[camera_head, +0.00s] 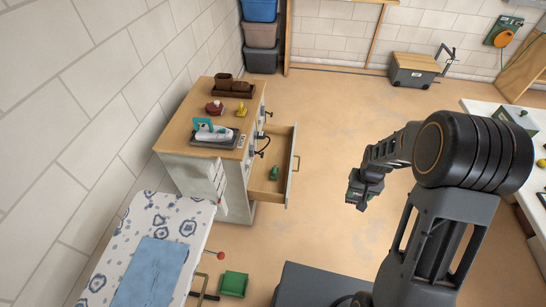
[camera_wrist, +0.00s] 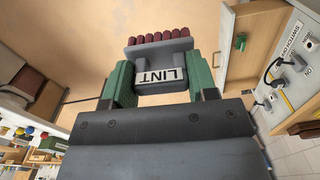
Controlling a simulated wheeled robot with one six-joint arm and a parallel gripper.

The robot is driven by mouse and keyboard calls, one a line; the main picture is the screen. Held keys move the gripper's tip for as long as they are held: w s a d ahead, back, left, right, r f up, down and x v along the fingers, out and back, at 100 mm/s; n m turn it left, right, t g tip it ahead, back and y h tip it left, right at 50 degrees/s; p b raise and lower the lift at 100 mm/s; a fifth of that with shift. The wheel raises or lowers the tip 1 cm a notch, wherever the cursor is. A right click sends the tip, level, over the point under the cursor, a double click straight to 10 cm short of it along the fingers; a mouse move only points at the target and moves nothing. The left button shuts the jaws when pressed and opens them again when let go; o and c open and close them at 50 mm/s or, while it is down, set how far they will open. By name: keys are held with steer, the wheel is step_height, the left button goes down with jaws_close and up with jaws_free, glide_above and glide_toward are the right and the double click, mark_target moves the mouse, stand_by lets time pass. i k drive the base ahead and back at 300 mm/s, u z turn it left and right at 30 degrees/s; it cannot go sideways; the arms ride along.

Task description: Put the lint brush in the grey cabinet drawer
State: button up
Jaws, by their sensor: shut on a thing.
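The lint brush (camera_wrist: 160,62) is grey with dark red bristle rows and a white LINT label. My gripper (camera_wrist: 160,80) is shut on it, with a green finger on each side. In the head view my gripper (camera_head: 362,194) hangs in the air to the right of the cabinet; the brush is hard to make out there. The pale grey cabinet (camera_head: 236,187) has a wooden top. Its drawer (camera_head: 291,172) is pulled out, with a small green object (camera_head: 274,173) inside. The drawer also shows at the upper right of the wrist view (camera_wrist: 222,62). The brush is outside the drawer.
An iron (camera_head: 213,132), a red item (camera_head: 214,107), a yellow item (camera_head: 241,110) and brown shoes (camera_head: 232,84) stand on the cabinet top. An ironing board (camera_head: 150,225) is in front of it. A green box (camera_head: 234,283) lies on the floor. Floor between gripper and drawer is clear.

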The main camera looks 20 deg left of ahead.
mark_target(272, 160)
steer(key=u, duration=0.05)
steer(key=i, duration=3.85)
steer(key=u, duration=2.85)
